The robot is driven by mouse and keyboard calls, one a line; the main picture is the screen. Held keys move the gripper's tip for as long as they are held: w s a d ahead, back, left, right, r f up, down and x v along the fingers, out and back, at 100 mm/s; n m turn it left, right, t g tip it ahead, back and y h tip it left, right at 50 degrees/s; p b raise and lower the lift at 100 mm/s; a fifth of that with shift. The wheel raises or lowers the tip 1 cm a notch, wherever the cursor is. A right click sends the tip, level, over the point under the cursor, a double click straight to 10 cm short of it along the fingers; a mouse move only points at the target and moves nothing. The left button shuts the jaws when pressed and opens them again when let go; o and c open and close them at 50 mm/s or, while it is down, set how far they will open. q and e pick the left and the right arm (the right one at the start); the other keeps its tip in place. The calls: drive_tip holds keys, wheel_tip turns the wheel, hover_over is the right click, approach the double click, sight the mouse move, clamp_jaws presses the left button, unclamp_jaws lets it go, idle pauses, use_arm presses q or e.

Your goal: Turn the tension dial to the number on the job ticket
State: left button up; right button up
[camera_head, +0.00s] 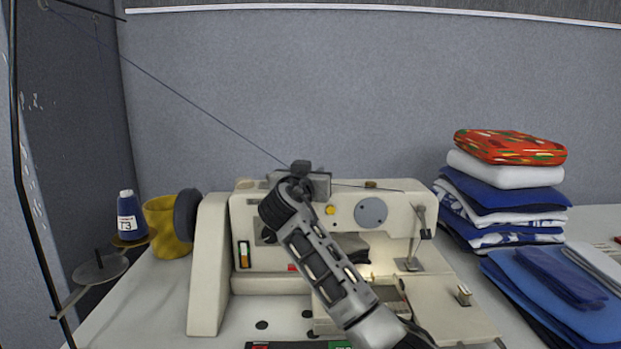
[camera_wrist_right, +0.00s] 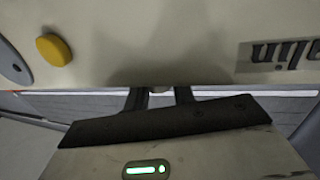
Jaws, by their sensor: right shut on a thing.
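The cream sewing machine (camera_head: 400,235) stands on the table. My right arm reaches across its front from the lower right. My right gripper (camera_head: 312,185) is at the upper front of the machine, left of a yellow button (camera_head: 330,210). In the right wrist view its two dark fingers (camera_wrist_right: 160,97) are shut around a small pale round part, of which only an edge shows. It appears to be the tension dial; its numbers and pointer are hidden. No job ticket can be made out. My left gripper is not in view.
A blue thread cone (camera_head: 127,216) with a label reading T3 and a yellow cup-like object (camera_head: 167,228) stand at left. A dark thread crosses above the machine. Folded fabrics (camera_head: 505,190) are stacked at right, with more blue cloth (camera_head: 560,290) in front.

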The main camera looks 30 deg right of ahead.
drive_tip(key=shift+r, duration=0.15)
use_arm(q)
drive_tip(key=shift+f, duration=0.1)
use_arm(e)
drive_tip(key=o, duration=1)
drive_tip(key=shift+c, duration=0.2)
use_arm(q)
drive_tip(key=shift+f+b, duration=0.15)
drive_tip(key=shift+b, duration=0.6)
use_arm(e)
drive_tip(key=v, duration=1.6)
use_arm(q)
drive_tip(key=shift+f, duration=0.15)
use_arm(e)
drive_tip(key=shift+s+d, duration=0.1)
